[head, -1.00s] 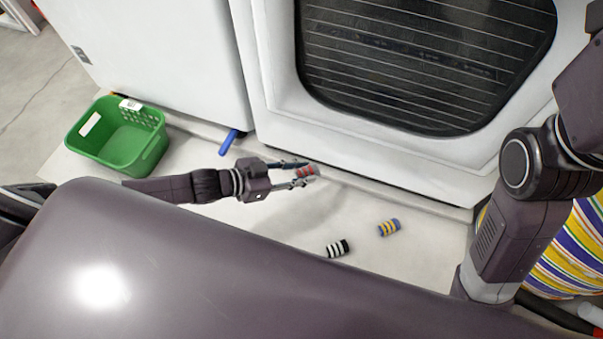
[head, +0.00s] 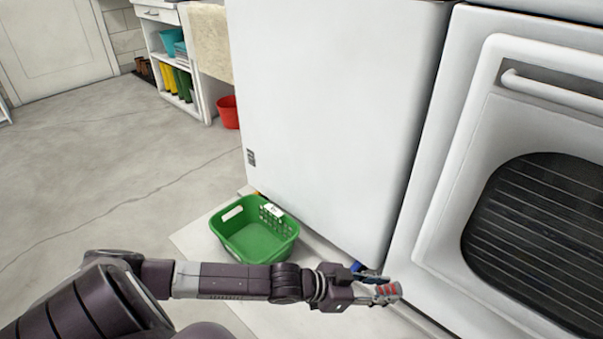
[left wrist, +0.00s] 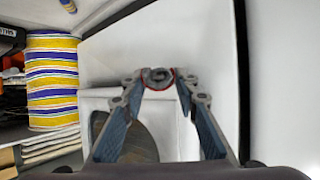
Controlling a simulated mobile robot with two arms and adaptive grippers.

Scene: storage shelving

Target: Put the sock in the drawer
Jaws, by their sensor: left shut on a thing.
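A small rolled sock with red and grey stripes (head: 389,292) is pinched between the fingertips of my left gripper (head: 376,288), low in the head view in front of the white appliances. The left wrist view shows the rolled end of the sock (left wrist: 158,77) between the two fingers. A white drawer (head: 157,15) with a handle is at the top left of the head view, in a white cabinet; it looks shut. My right gripper does not show.
A green basket (head: 254,244) stands on the floor beyond my left arm. A tall white appliance (head: 330,110) and an appliance with a dark ribbed window (head: 545,235) stand at the right. A red bucket (head: 229,112) is near the cabinet. The grey floor at left is clear.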

